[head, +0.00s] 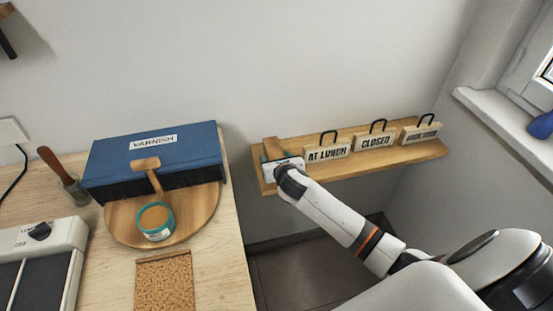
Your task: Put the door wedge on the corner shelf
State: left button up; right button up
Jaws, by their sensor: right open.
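The corner shelf (405,157) is a light wood board on the wall at the right of the head view. A brown wooden piece, which looks like the door wedge (273,147), is at the shelf's left end. My right gripper (278,157) is open right at this piece, reaching in from the lower right. The gripper hides the piece's lower part, so I cannot tell whether it rests on the board or whether the fingers touch it. My left gripper is not in view.
Signs reading "AT LUNCH" (327,149) and "CLOSED" (375,140), and a third sign (421,132), stand along the shelf. On the left, a workbench (215,270) holds a blue varnish box (115,155), a round board (196,214) and a teal tin (155,221). A gap separates bench and shelf.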

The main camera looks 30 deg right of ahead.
jog(key=v, duration=1.2)
jog(key=shift+p, duration=0.4)
jog(key=shift+a, duration=0.1)
